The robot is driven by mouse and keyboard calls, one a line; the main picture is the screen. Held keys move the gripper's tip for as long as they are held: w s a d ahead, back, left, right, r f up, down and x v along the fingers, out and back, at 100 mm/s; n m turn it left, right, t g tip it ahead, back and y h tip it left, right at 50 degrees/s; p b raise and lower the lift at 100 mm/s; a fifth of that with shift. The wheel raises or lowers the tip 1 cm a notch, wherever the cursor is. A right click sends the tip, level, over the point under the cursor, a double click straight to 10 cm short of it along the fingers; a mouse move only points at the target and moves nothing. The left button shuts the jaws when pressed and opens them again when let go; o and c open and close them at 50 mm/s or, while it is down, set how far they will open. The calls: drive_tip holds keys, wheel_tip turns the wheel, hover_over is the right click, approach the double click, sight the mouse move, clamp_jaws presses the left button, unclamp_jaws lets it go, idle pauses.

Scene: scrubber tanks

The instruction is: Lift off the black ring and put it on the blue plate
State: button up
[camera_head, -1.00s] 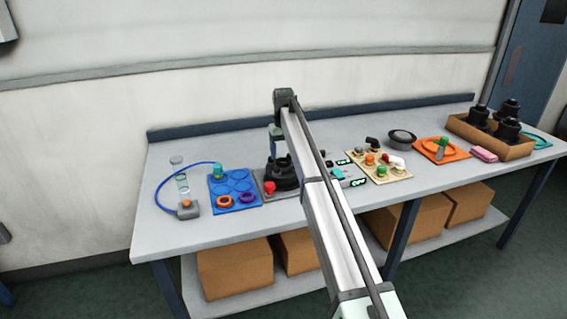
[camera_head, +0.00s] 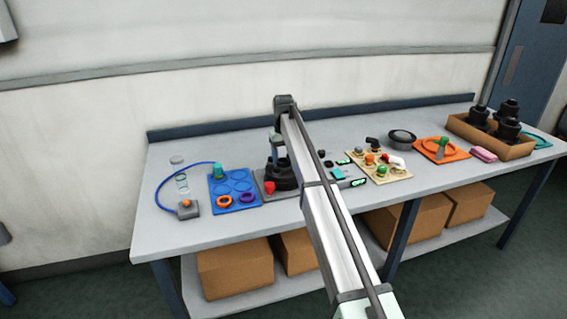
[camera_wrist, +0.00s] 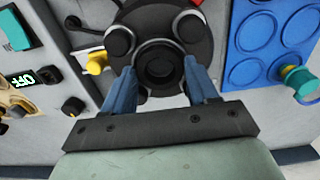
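The black ring (camera_wrist: 160,64) sits on top of a dark round tank assembly (camera_head: 280,178), with round knobs around it in the wrist view. My gripper (camera_wrist: 160,70) points down over it, with one blue finger on each side of the ring. The fingers are apart; whether they touch the ring I cannot tell. In the head view my gripper (camera_head: 277,154) is just above the assembly and partly hidden by my arm. The blue plate (camera_head: 236,190) lies left of the assembly, with round marked spots. It also shows at the right of the wrist view (camera_wrist: 243,73).
An orange ring (camera_head: 223,201), a purple ring (camera_head: 247,197) and a teal-topped piece (camera_head: 218,171) stand on the plate. A red knob (camera_head: 269,188) is at the assembly's front. Left is a small box with a blue hose (camera_head: 187,208). Right is a board of coloured knobs (camera_head: 394,176).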

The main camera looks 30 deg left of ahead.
drive_tip(key=c, duration=0.7)
drive_tip(key=shift+r, duration=1.15)
idle(0.5)
drive_tip(key=shift+r, duration=2.35)
